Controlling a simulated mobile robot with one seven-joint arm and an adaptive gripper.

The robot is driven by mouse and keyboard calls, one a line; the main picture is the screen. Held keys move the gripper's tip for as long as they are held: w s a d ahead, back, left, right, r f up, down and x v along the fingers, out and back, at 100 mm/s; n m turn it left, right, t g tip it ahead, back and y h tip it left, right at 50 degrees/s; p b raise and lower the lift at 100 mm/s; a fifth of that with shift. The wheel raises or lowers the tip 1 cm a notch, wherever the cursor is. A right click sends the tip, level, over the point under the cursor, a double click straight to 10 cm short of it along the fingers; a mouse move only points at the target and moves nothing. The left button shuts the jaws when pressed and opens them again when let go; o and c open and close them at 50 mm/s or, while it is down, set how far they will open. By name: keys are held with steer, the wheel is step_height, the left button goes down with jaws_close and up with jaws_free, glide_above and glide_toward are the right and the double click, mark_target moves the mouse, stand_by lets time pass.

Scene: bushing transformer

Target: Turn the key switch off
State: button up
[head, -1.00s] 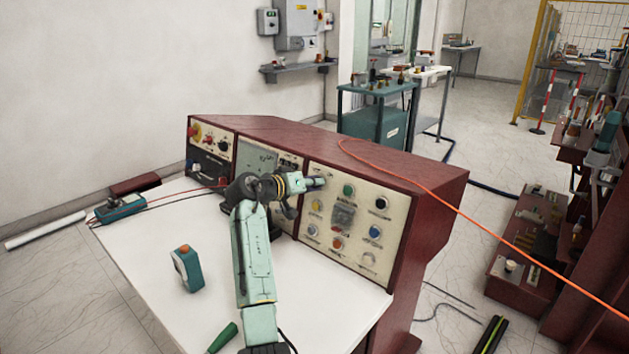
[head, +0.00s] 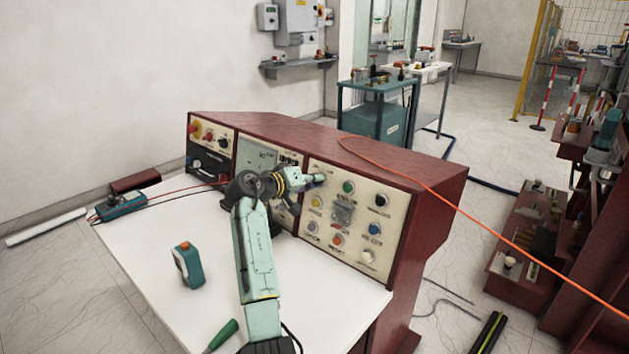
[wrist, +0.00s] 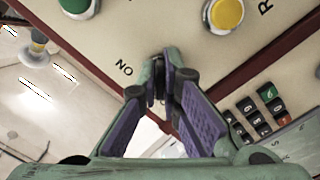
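The cream control panel (head: 352,228) with round buttons and knobs is the right-hand face of the red console. My gripper (head: 320,179) is at the upper left of this panel, in front of the key switch, which it hides in the head view. In the wrist view my gripper (wrist: 161,72) has its purple-padded fingers nearly together at the panel. A small dark part, the key switch (wrist: 160,88), shows between the fingertips, mostly covered by them. The fingers appear closed on it. Printed letters "NO" or "ON" (wrist: 124,68) lie just left of the fingertips.
In the wrist view, a yellow button (wrist: 226,14) and a green button (wrist: 76,5) are close by, and a keypad (wrist: 262,112) is at right. An orange cable (head: 436,193) crosses the console's top. A teal handheld device (head: 188,265) and a green-handled tool (head: 223,334) are on the white worktop.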

steer(key=o, duration=0.5)
steer(key=shift+c, duration=0.2)
steer(key=v, duration=1.2)
steer(key=shift+a, duration=0.1)
